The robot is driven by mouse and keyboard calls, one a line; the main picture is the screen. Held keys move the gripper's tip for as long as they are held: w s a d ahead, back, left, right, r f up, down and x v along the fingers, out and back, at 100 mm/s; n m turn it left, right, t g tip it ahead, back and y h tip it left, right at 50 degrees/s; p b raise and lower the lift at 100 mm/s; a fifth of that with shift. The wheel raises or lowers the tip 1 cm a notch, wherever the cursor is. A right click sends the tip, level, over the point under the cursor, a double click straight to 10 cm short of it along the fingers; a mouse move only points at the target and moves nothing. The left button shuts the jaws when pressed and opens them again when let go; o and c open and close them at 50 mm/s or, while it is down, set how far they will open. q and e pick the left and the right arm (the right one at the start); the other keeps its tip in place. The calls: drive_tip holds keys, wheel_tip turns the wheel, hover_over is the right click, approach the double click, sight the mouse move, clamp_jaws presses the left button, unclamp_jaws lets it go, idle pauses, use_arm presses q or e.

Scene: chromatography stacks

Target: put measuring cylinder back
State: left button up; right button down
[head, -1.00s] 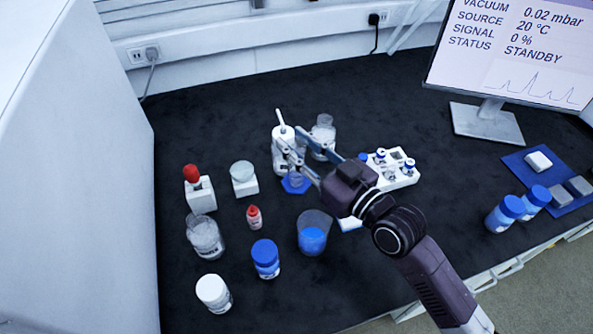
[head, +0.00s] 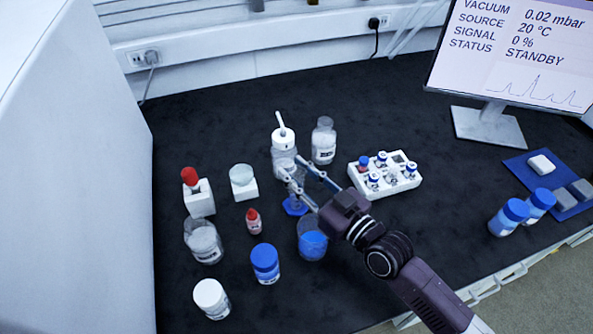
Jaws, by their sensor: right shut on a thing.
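The measuring cylinder (head: 297,190) is clear, with a blue six-sided foot (head: 295,206), and looks upright near the middle of the bench. My right gripper (head: 297,172) comes in from the lower right, its two fingers shut on the cylinder's upper part. I cannot tell whether the foot touches the bench. A clear bottle with a white top (head: 283,139) stands right behind the cylinder. A beaker of blue liquid (head: 312,243) stands in front of it, partly hidden by the gripper. My left gripper is not in view.
A white vial rack (head: 407,184) and a clear bottle (head: 323,142) stand behind and right. A red-capped dropper bottle (head: 253,221), a blue-capped jar (head: 265,261), a white-capped jar (head: 211,297) and a clear jar (head: 203,241) stand left.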

drive_tip(key=c, duration=1.5)
unclamp_jaws()
drive_tip(key=shift+c, duration=0.2)
drive_tip(key=v, duration=1.2)
drive_tip(key=shift+r+b, duration=0.15)
drive_tip(key=shift+b, duration=0.3)
